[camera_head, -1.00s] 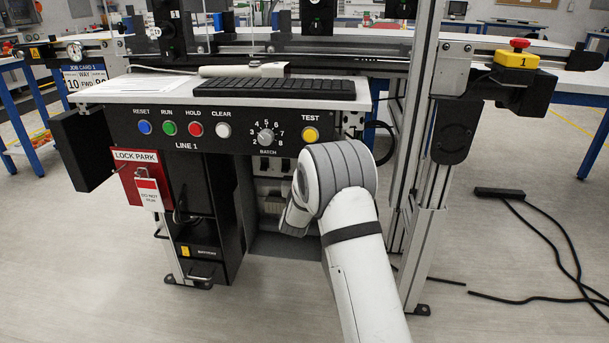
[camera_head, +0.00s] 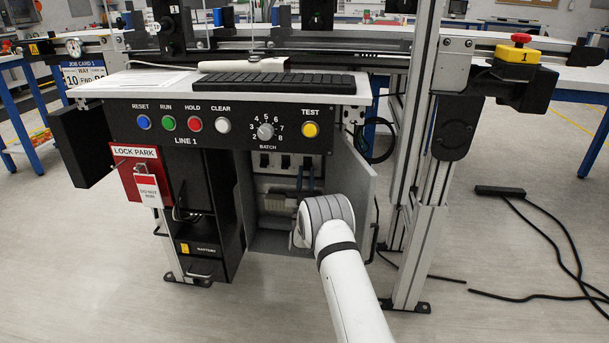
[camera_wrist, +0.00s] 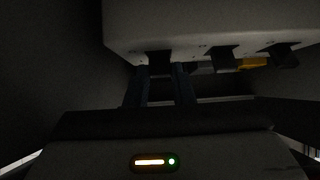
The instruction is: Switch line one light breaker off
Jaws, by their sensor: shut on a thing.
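An open breaker cabinet (camera_head: 257,237) sits under the LINE 1 panel. Several dark breakers line its upper part, including a left one (camera_head: 264,160), a middle one (camera_head: 285,161) and a right one (camera_head: 308,162). Their labels are not legible. My gripper (camera_head: 306,172) reaches up inside the cabinet, below the right breaker. In the wrist view my gripper (camera_wrist: 161,72) has its two fingers on either side of the leftmost dark breaker lever (camera_wrist: 158,58) and is shut on it. Two more levers (camera_wrist: 222,58) (camera_wrist: 283,52) stand to its right, free of the fingers.
The cabinet door (camera_head: 356,200) stands open right of my arm. A black battery unit (camera_head: 200,225) and a red LOCK PARK board (camera_head: 130,175) are to the left. An aluminium post (camera_head: 420,240) stands right. A yellow part (camera_wrist: 252,63) shows between two levers.

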